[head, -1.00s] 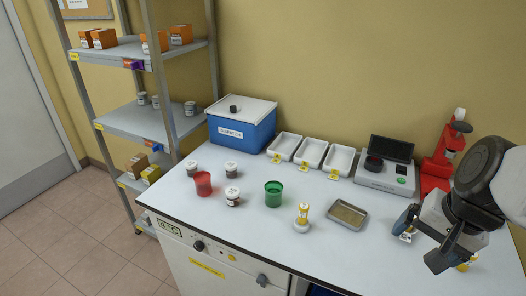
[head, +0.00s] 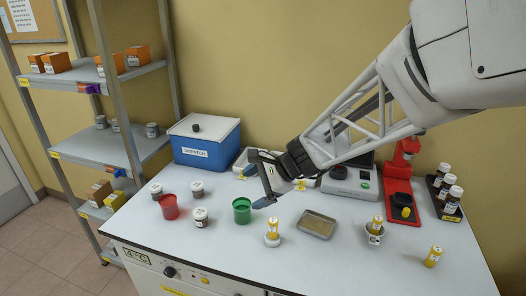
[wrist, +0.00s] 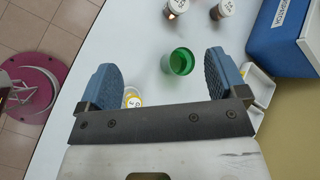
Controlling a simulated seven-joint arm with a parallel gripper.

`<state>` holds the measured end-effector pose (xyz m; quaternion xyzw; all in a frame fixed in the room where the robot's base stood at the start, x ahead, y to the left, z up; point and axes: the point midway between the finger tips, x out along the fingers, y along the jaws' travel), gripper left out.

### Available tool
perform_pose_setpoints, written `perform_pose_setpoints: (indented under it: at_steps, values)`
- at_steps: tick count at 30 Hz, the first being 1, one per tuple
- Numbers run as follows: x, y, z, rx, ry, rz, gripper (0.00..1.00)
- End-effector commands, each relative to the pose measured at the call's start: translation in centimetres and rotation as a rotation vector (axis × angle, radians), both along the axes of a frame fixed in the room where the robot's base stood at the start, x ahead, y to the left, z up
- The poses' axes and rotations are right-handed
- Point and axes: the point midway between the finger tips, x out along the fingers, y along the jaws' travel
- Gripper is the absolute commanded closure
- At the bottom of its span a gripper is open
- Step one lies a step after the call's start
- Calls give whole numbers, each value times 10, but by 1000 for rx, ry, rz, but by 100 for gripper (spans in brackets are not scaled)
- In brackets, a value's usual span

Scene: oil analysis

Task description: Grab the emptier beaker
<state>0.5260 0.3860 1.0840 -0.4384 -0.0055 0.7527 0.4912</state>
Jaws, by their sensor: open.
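A red beaker (head: 169,206) stands on the white bench among several white jars. A green beaker (head: 242,210) stands to its right; in the wrist view the green beaker (wrist: 180,62) shows its open top. The fill level in either beaker cannot be told. My gripper (head: 258,186) is open and empty, close to the green beaker at its upper right in the head view. In the wrist view my gripper's blue fingers (wrist: 160,68) are spread wide, with the green beaker beyond and between them, apparently not touched. The red beaker is not clear in the wrist view.
A yellow-and-white bottle (head: 272,232) stands close right of the green beaker. A metal tray (head: 317,224) lies further right. White jars (head: 200,217) flank the red beaker. A blue box (head: 205,147) and white trays stand behind.

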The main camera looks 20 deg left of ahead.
Motion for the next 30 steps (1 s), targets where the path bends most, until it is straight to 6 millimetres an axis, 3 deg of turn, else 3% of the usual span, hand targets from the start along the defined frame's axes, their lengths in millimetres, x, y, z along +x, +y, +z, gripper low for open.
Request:
perform_pose_setpoints:
  at_steps: [1, 6, 18, 24, 30]
  values:
    - [4, 19, -8, 18, 38, -16, 9]
    - [16, 77, -29, 80, 169, -93, 9]
    - [27, 204, -93, 186, 474, -269, 9]
    - [27, 236, -113, 208, 556, -319, 9]
    - [27, 243, -117, 214, 577, -332, 9]
